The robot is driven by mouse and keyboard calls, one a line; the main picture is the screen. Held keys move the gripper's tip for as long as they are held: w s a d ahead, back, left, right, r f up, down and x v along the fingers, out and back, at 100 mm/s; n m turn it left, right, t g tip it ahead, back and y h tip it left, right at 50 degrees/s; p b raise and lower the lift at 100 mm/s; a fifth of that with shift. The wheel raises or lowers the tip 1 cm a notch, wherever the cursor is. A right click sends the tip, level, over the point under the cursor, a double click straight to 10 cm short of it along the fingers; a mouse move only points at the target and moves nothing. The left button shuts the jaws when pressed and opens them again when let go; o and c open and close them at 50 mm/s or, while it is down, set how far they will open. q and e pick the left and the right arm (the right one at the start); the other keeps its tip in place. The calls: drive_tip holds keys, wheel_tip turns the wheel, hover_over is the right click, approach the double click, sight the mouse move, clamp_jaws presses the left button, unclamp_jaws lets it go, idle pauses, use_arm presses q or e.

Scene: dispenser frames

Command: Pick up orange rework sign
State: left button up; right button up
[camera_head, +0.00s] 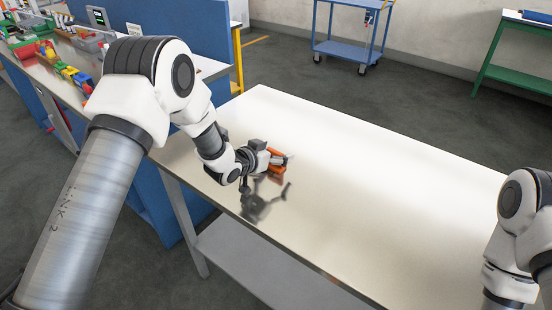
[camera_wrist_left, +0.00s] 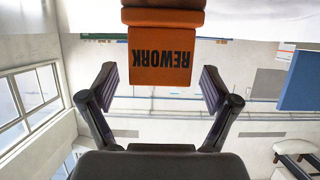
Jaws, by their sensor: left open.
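The orange rework sign (camera_head: 277,170) stands on the light table (camera_head: 400,190), partly hidden by my left gripper in the head view. In the left wrist view, the sign (camera_wrist_left: 162,58) shows a dark "REWORK" upside down, with a thicker orange part at the top edge. My left gripper (camera_head: 268,165) is low over the table, right at the sign. Its two dark fingers (camera_wrist_left: 158,80) are spread on either side of the sign's face in the wrist view. I cannot tell whether they touch it. My right arm shows at the right edge; its gripper is out of view.
The table is otherwise bare, with free room right of the sign. A dark reflection of my gripper lies on its top. A workbench with coloured bins (camera_head: 68,74) and a blue panel (camera_head: 190,27) stands at the left. A blue cart (camera_head: 347,48) and a green table (camera_head: 515,75) stand behind.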

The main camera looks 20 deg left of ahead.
use_arm(q)
drive_tip(key=shift+w+f, duration=0.1)
drive_tip(key=shift+w, duration=0.05)
drive_tip(key=shift+s, duration=0.2)
drive_tip(key=c, duration=1.3)
